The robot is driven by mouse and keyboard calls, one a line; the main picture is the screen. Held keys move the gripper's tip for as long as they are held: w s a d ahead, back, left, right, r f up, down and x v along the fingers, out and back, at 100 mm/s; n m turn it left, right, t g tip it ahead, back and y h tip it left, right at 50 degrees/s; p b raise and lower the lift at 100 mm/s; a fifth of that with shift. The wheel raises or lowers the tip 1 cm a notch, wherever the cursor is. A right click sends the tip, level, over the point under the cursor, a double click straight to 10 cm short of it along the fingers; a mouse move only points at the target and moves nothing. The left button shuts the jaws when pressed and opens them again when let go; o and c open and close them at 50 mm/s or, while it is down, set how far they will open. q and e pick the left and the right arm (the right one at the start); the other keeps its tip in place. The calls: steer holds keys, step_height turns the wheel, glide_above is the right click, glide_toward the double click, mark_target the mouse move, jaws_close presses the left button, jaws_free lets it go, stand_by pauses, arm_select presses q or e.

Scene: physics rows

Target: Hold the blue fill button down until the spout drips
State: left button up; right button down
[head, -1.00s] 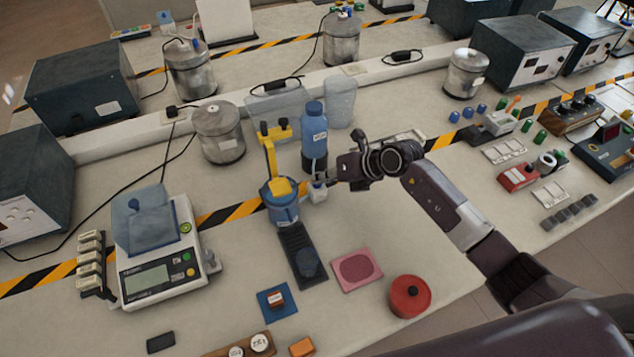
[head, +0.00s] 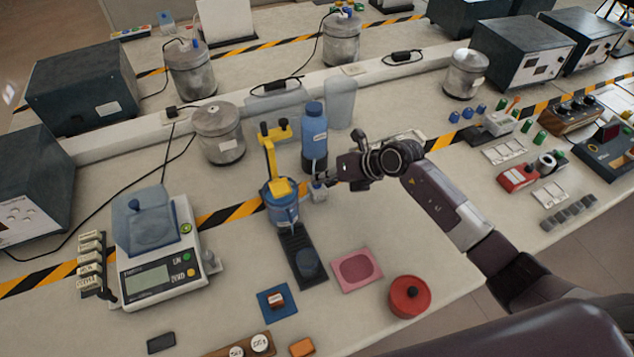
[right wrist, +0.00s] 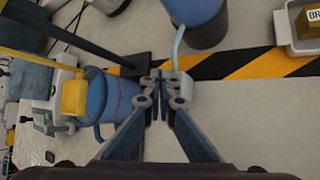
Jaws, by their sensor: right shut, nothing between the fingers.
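I cannot surely pick out the fill button, and I see no drip. My left gripper is out of view.
A scale (head: 158,275) stands at the left and metal canisters (head: 219,135) behind. A black tray (head: 293,242), a pink mat (head: 347,283) and a red round pot (head: 409,300) lie in front. Bare table shows around the pink mat.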

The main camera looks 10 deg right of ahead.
mark_target(320, 185)
steer(key=shift+r+p, duration=0.6)
steer(key=shift+r, duration=0.25)
steer(key=shift+r, duration=0.1)
step_height(320, 185, up, 5)
steer(key=p, duration=0.4)
steer(key=shift+d, duration=0.1)
